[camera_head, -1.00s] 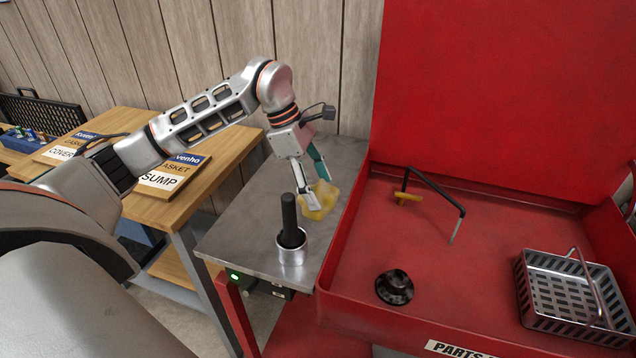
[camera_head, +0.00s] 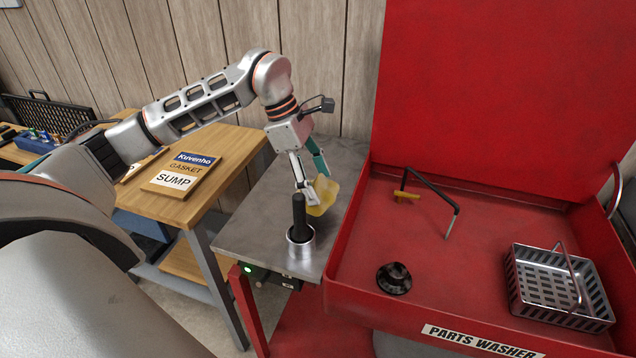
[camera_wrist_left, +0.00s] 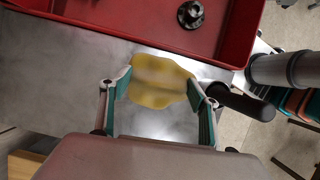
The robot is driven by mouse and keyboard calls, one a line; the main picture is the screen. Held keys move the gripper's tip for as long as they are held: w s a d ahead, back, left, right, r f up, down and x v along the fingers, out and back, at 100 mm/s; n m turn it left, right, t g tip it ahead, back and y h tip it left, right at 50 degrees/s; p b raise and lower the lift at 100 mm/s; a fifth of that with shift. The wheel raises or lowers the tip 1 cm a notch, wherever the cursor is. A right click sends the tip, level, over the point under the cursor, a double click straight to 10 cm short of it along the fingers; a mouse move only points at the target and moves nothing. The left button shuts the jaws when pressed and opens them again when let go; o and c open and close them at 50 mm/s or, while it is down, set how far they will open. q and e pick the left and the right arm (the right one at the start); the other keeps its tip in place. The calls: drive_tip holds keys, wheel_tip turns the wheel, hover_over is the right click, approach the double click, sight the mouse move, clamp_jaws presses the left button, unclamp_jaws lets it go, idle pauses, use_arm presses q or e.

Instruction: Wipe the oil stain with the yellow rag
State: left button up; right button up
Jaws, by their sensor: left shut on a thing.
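The yellow rag (camera_head: 324,196) is between the fingers of my left gripper (camera_head: 311,190), which is shut on it, above the grey metal side table (camera_head: 262,212). In the left wrist view the rag (camera_wrist_left: 160,80) is bunched between the two fingertips of the left gripper (camera_wrist_left: 158,92), over the grey table top (camera_wrist_left: 60,75). I cannot make out an oil stain; the rag and gripper hide part of the table top. My right gripper is in neither view.
A metal cup with a black-handled tool (camera_head: 299,228) stands at the table's front, close to the gripper. The red parts washer (camera_head: 400,235) adjoins on the right, holding a black round part (camera_head: 394,279) and a wire basket (camera_head: 560,290). A wooden bench (camera_head: 215,170) is left.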

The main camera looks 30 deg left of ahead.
use_arm(q)
wheel_tip(320, 180, up, 3)
drive_tip(key=shift+f+p, duration=0.2)
drive_tip(key=shift+p, duration=0.7)
drive_tip(key=shift+r, duration=0.3)
